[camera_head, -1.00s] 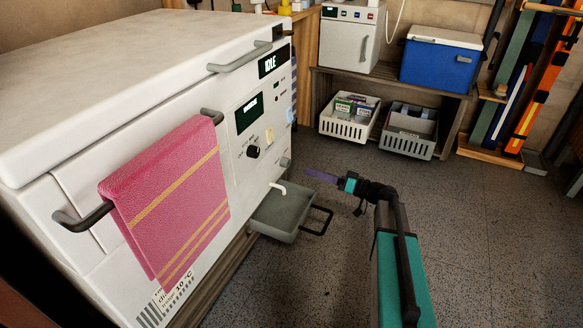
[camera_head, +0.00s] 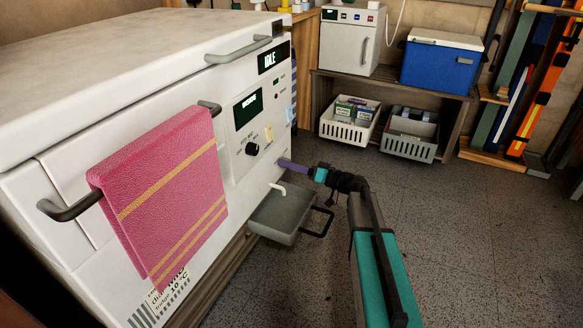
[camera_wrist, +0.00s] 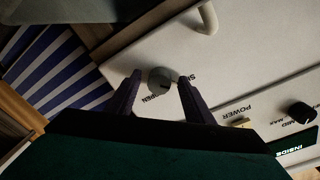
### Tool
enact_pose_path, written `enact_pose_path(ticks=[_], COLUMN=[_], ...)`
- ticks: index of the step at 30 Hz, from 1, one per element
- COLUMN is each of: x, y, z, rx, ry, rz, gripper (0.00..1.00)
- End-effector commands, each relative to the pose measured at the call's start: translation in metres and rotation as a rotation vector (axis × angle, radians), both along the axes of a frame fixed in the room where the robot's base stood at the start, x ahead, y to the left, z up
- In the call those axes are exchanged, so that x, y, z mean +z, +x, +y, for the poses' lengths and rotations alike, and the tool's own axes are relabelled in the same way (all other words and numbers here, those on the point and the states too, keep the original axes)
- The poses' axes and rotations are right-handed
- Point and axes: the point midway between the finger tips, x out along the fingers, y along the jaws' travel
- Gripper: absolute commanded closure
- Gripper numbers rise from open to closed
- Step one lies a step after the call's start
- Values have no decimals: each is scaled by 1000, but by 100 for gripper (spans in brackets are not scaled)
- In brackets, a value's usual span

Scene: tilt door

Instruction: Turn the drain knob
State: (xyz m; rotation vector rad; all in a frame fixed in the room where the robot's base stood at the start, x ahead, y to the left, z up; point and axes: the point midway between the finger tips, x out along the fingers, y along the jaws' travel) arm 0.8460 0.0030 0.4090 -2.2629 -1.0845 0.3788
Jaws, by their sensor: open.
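The drain knob is a small grey round knob (camera_wrist: 161,80) on the white machine's front panel, with lettering that reads "OPEN" beside it in the wrist view. My gripper (camera_wrist: 158,85) is open, with its two purple fingers on either side of the knob. I cannot tell whether the fingers touch it. In the head view my gripper (camera_head: 283,162) reaches the lower right of the machine front (camera_head: 235,165), and the knob is hidden behind its fingers. A white spout (camera_head: 278,187) sticks out just below, and also shows in the wrist view (camera_wrist: 208,17).
A grey tray (camera_head: 280,215) with a black handle sits under the spout. A black dial (camera_head: 252,149) is on the panel to the left. A pink towel (camera_head: 165,190) hangs from a rail. Crates (camera_head: 349,118) and a blue cooler (camera_head: 440,62) stand behind. The floor at right is clear.

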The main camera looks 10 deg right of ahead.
Motion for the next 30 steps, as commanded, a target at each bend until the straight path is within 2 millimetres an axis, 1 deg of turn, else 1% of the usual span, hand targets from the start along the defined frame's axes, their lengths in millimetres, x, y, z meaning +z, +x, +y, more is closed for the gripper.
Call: enact_pose_path(ticks=[5, 6, 13, 23, 30], x=[0, 0, 0, 1, 3], y=[0, 0, 0, -1, -1], z=[0, 0, 0, 0, 0], rx=[0, 0, 0, 1, 1], ry=[0, 0, 0, 16, 74], rz=[0, 0, 0, 23, 102], gripper=[52, 54, 93, 94, 94])
